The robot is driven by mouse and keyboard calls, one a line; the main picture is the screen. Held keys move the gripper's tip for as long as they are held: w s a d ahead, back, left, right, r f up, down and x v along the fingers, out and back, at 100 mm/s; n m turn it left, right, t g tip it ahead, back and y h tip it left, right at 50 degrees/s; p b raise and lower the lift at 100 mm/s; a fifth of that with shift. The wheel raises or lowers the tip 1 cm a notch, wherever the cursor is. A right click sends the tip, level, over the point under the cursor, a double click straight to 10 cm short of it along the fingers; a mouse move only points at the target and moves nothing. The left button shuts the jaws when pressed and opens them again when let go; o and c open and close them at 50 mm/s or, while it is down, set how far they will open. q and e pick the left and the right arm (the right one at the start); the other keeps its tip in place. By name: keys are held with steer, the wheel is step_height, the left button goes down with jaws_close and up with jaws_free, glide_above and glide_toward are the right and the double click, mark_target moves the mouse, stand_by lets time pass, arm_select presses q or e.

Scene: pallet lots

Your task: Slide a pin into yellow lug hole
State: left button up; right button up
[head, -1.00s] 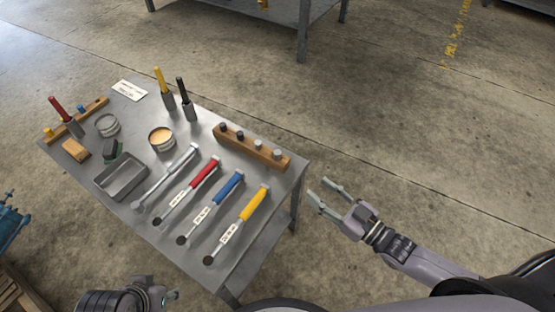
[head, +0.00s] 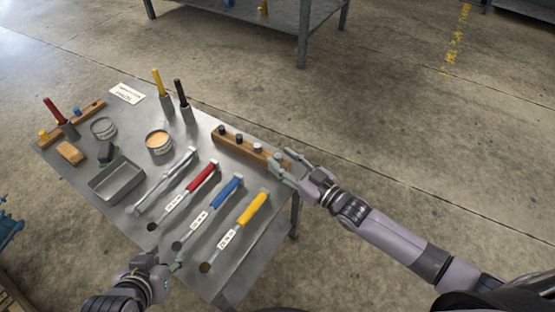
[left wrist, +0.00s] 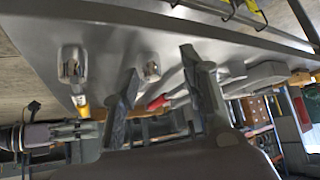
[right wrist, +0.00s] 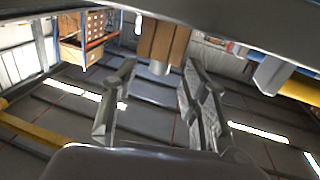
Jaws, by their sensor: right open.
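A yellow-handled tool (head: 252,209) lies on the grey table, its dark round end toward the near edge. It is the rightmost of a row of similar tools. A wooden pin block (head: 236,141) stands at the table's right edge with several upright pins, dark and grey. My right gripper (head: 277,165) is open at the block's right end, by the grey end pin, which it partly hides. In the right wrist view a grey pin tip (right wrist: 160,68) shows between the spread fingers. My left gripper (head: 165,265) is open and empty near the table's front edge.
Blue (head: 225,191) and red (head: 201,179) handled tools lie beside the yellow one. A grey tray (head: 117,181), an open tin (head: 159,142), upright handled tools and a second wooden block (head: 90,113) occupy the left and back.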

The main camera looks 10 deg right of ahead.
arm_select(q)
steer(key=w+r+t, duration=0.1)
steer(key=w+d+r+t, duration=0.1)
steer(key=w, duration=0.1)
steer(key=shift+w+r+h, duration=0.1)
steer(key=shift+r+h, duration=0.05)
steer(key=shift+h, duration=0.15)
arm_select(e)
steer(key=x, duration=0.3)
steer(key=shift+c, duration=0.3)
jaws_close()
